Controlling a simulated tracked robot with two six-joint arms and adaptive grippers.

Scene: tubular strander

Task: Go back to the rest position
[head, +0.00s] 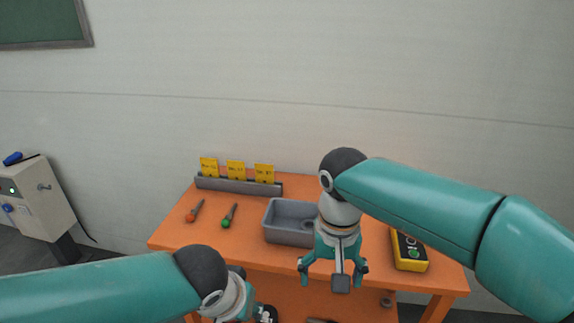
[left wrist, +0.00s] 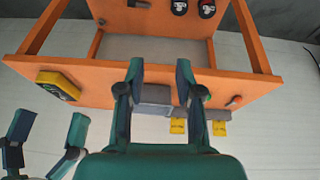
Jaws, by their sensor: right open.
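My right gripper (head: 333,274) hangs fingers down in front of the orange table's near edge, just in front of the grey bin. Its fingers are apart with nothing between them, and it also shows at the left of the left wrist view (left wrist: 48,122). My left arm comes in at the lower left of the head view, its gripper mostly hidden or cut off at the bottom. In the left wrist view, my left gripper (left wrist: 160,68) has its two fingers apart and empty, with the table behind them.
The orange table (head: 240,248) carries a grey bin (head: 284,236), a yellow device (head: 410,262), red and green-handled tools (head: 229,216) and a grey rack (head: 238,187) with yellow cards. A control box (head: 35,205) stands at the left. Dark items (left wrist: 206,8) lie on the lower shelf.

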